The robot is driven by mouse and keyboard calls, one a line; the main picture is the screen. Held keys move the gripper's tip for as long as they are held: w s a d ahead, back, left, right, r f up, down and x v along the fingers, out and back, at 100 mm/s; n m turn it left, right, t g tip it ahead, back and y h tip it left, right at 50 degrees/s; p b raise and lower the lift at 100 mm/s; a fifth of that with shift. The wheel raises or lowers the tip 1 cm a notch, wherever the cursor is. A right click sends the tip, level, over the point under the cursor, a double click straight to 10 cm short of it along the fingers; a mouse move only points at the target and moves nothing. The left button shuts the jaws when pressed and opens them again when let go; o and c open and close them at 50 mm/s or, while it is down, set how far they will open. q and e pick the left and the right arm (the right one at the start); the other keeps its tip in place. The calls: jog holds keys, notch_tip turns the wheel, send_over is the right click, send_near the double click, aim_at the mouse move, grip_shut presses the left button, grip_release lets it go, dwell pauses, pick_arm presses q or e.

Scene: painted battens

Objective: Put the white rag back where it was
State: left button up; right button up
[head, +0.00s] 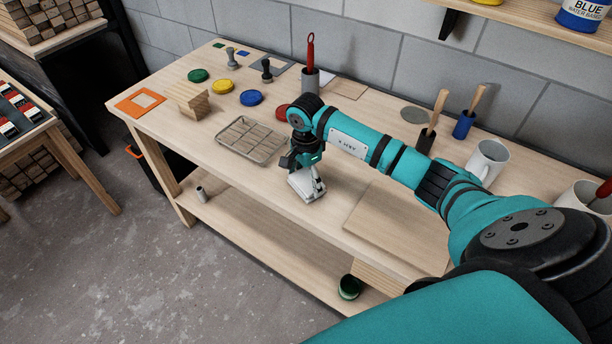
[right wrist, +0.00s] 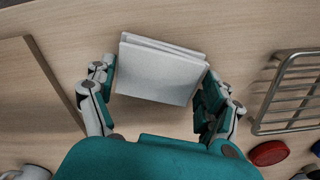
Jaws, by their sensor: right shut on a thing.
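The white rag (head: 305,187) is a folded, flat pad. It is near the front edge of the workbench, between the wire rack and a flat wooden board. My right gripper (head: 308,176) points down at it and is shut on it. In the right wrist view the rag (right wrist: 160,72) sits between the two fingers of my right gripper (right wrist: 158,85), spanning the gap. I cannot tell whether the rag touches the bench top or hangs just above it. My left gripper is not in view.
The wire rack (head: 232,149) lies left of the rag, the wooden board (head: 390,232) right. Behind are red (head: 281,111), blue (head: 251,98) and yellow (head: 222,86) lids. Brushes (head: 432,120) and a mug (head: 489,158) stand at the back right. Bare bench surrounds the rag.

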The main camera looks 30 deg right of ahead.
aim_at(306, 180)
jog(key=shift+f, duration=0.2)
jog(key=o, duration=0.9)
jog(key=shift+r, duration=0.1)
jog(key=shift+c, duration=0.2)
jog(key=shift+r, duration=0.1)
jog(key=shift+r, duration=0.2)
notch_tip(306, 180, up, 12)
jog(key=b, duration=0.3)
jog(key=shift+b, duration=0.4)
jog(key=shift+f, duration=0.15)
